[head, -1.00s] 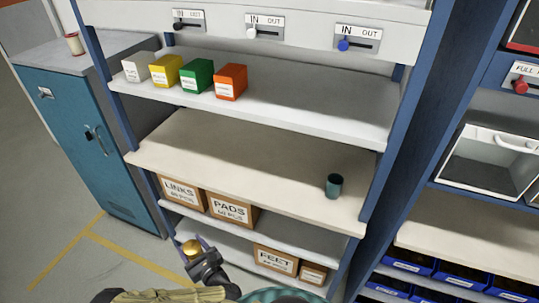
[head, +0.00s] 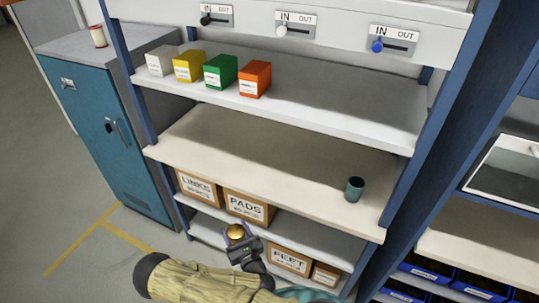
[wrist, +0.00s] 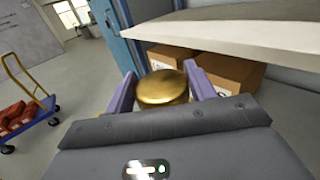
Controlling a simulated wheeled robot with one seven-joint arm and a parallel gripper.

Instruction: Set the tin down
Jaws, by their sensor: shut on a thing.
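The gold tin (head: 237,231) is held in my gripper (head: 239,236), low in front of the shelf unit. In the wrist view the tin (wrist: 162,88) sits between the two purple fingers of my gripper (wrist: 165,92), and its round top faces the camera. The fingers are shut on it. In the head view the tin is below the front edge of the beige shelf (head: 222,150), near the cardboard boxes on the shelf beneath. The tin's underside is hidden.
The beige shelf is mostly bare, with a teal cup (head: 354,189) at its right end. Cardboard boxes (head: 248,208) fill part of the lower shelves. Several coloured boxes (head: 221,71) stand on the shelf above. A blue cabinet (head: 99,135) is at left. A cart (wrist: 27,110) shows in the wrist view.

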